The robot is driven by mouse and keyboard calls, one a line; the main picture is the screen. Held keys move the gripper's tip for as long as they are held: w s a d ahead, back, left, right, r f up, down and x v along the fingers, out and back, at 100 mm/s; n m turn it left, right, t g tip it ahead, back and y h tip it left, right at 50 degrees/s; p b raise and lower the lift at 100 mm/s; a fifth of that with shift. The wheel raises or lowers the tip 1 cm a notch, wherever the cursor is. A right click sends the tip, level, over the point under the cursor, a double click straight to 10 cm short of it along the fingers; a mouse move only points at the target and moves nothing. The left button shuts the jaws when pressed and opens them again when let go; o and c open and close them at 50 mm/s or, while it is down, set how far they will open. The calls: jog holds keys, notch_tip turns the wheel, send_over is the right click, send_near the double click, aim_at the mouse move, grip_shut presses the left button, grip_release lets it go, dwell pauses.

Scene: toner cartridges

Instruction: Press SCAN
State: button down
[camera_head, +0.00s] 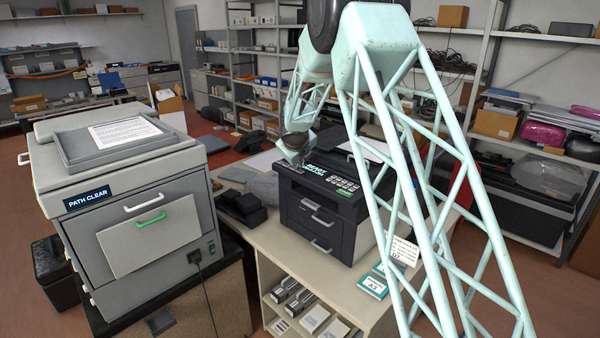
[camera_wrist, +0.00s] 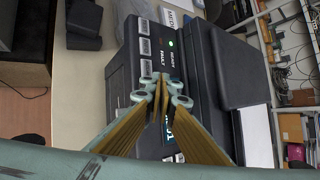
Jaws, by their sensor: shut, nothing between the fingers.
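The dark printer (camera_head: 318,215) stands on the white counter, with a control panel on its top front edge. In the wrist view its panel shows a column of pale keys (camera_wrist: 144,47), the words READY and FAULT, and a lit green lamp (camera_wrist: 171,43). I cannot read which key says SCAN. A keypad (camera_head: 345,184) shows at the panel's right end in the head view. My gripper (camera_head: 294,162) is shut and empty over the panel's left part. Its closed tips (camera_wrist: 160,88) hide part of the panel; I cannot tell whether they touch it.
A large grey machine (camera_head: 150,195) labelled PATH CLEAR stands at the left, with a paper tray on top. Dark blocks (camera_head: 242,208) lie on the counter left of the printer. Teal boxes (camera_head: 373,286) and a small card (camera_head: 403,251) are at the right.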

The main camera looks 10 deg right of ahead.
aim_at(299, 171)
jog(key=shift+f+b, duration=0.55)
jog(key=shift+f, duration=0.25)
dwell(1.2)
jog(key=shift+r, duration=0.1)
dwell(0.3)
jog(key=shift+r+p, duration=0.7)
jog(key=shift+p, duration=0.2)
jog(key=shift+r, duration=0.15)
jog(key=shift+r+p, duration=2.35)
jog(key=shift+p, duration=0.25)
